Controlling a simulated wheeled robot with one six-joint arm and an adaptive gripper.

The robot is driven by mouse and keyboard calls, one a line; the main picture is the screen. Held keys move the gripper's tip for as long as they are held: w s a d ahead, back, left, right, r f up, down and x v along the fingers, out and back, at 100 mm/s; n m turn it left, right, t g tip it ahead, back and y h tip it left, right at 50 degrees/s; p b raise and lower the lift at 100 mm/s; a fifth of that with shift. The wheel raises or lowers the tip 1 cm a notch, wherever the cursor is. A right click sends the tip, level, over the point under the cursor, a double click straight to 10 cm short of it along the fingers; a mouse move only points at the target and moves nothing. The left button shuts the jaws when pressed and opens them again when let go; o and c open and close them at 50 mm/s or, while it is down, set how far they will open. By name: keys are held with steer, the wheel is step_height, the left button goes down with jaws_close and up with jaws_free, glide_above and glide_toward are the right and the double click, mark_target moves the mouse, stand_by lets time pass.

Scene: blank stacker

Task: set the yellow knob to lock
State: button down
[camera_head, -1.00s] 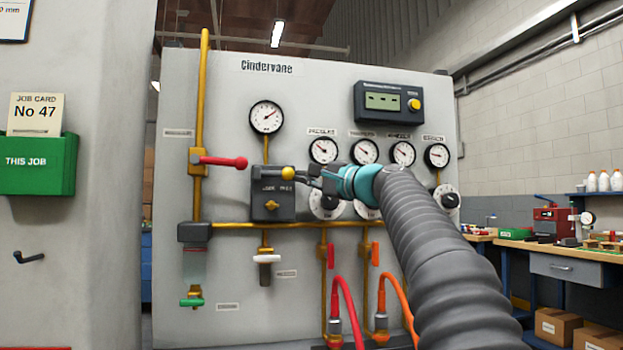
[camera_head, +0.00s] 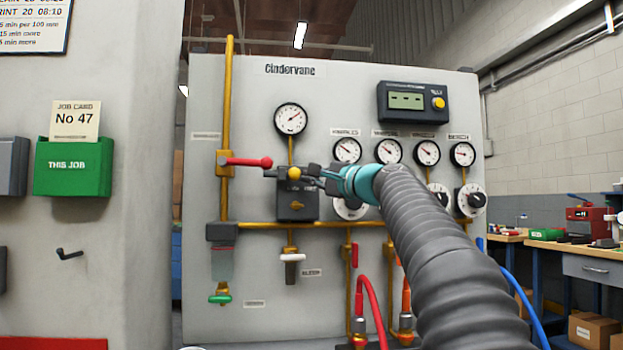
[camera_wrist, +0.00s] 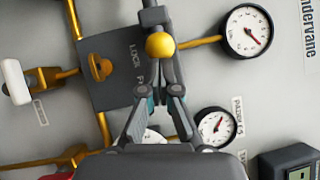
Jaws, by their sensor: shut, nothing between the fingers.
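The yellow knob (camera_head: 297,205) sits on the front of a dark box on the grey panel. The wrist view shows it (camera_wrist: 100,67) unobstructed, left of the gripper, beside a label reading LOCK and a second, partly covered word. I cannot tell which word the knob points to. My gripper (camera_head: 320,176) is shut and empty, above and to the right of the knob and apart from it. In the wrist view my fingers (camera_wrist: 163,88) come together just below a yellow ball (camera_wrist: 160,45) on a dark bar. I cannot tell whether they touch the ball.
A red-handled lever (camera_head: 247,162) sticks out left of the box. A white handle (camera_head: 292,257) is below it, and a green handle (camera_head: 220,299) is lower left. Gauges and white dials (camera_head: 470,200) are to the right. A red hose (camera_head: 374,305) hangs lower down.

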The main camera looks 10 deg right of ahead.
steer(key=w+d+b+v, duration=0.1)
steer(key=d+b+v, duration=0.1)
steer(key=v, duration=1.1)
steer(key=shift+w+d+b, duration=0.15)
steer(key=shift+w+b, duration=0.05)
steer(key=shift+b, duration=0.35)
steer(key=shift+f, duration=0.15)
